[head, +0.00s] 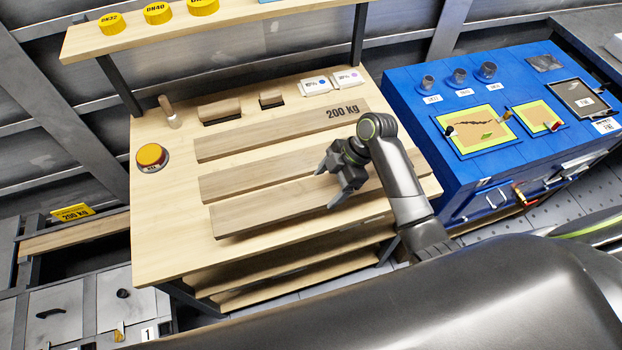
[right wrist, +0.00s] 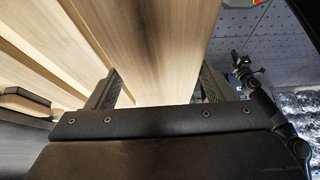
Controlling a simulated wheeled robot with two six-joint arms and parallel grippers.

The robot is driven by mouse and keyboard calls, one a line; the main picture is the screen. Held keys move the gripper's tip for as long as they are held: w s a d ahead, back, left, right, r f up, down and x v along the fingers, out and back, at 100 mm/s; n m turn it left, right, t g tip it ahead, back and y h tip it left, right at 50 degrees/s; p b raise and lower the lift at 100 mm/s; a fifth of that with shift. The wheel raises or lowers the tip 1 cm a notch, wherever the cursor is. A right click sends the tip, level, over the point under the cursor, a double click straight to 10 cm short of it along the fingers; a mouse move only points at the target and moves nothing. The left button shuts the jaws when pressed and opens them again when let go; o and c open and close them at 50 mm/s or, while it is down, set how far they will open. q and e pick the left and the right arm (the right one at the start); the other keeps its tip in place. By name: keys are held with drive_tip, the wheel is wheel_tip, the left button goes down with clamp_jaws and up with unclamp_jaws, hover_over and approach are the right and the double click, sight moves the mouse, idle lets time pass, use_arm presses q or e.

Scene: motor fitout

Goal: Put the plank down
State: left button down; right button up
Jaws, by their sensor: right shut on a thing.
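My right gripper (head: 330,188) is shut on a long pale wooden plank (head: 270,216), the one nearest the front of the wooden workbench (head: 165,235). The gripper grips it across its width, right of its middle. In the right wrist view the plank (right wrist: 165,45) runs between the fingers (right wrist: 160,92) and away from the camera. The plank lies roughly parallel to the bench's front edge; I cannot tell whether it touches the top. A dark jointed arm, apparently my left, shows in the right wrist view; its gripper (right wrist: 241,68) is too small to read.
Two more planks or strips (head: 225,148) (head: 230,184) lie behind, near a "200 kg" mark. A yellow button (head: 151,156) and a wooden-handled tool (head: 170,112) are at the left. A blue workstation (head: 410,95) stands right. A lower rack (head: 50,240) is at the left.

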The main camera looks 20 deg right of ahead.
sight(328, 197)
drive_tip(key=shift+f, duration=0.95)
use_arm(q)
drive_tip(key=shift+w+r+p, duration=0.2)
drive_tip(key=shift+r+p, duration=0.15)
drive_tip(key=shift+r, duration=0.1)
use_arm(e)
drive_tip(key=shift+w+f, duration=0.1)
drive_tip(key=shift+f, duration=2.2)
drive_tip(key=o, duration=0.9)
drive_tip(key=shift+f, duration=0.15)
drive_tip(key=o, duration=0.5)
drive_tip(key=shift+c, duration=0.2)
use_arm(q)
drive_tip(key=shift+f, duration=0.1)
